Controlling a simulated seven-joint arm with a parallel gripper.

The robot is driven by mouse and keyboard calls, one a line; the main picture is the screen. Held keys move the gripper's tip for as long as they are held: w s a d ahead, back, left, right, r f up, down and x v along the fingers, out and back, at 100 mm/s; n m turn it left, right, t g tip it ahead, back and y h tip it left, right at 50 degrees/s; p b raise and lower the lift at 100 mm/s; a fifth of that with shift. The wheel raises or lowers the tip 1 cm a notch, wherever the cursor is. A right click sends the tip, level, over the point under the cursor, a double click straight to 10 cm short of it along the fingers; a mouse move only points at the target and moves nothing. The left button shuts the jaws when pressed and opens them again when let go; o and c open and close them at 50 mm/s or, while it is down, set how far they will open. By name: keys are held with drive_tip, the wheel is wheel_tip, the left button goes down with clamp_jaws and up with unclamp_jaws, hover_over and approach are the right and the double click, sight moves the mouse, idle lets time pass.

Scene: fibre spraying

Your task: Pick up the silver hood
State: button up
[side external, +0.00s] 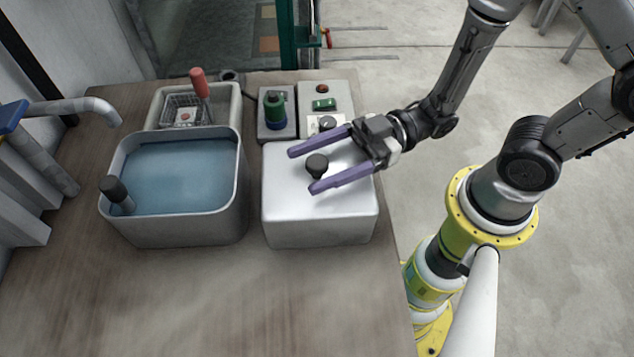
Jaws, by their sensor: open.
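The silver hood (300,213) is a box-like metal cover with a black knob (317,166) on top. It sits on the wooden table near the right edge. My gripper (302,170) comes in from the right over the hood. Its two long purple fingers are spread apart and the knob shows between them. I cannot tell whether the fingers are level with the knob or above it. Nothing is held. What lies beneath the hood is hidden.
A grey tub of bluish liquid (180,178) with a black handle stands left of the hood. Behind are a tray with a wire basket (183,109), a red-handled tool (199,85), a green-topped device (275,108) and a control box (325,103). The front table (200,300) is clear.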

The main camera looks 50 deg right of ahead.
clamp_jaws()
idle(0.3)
idle(1.1)
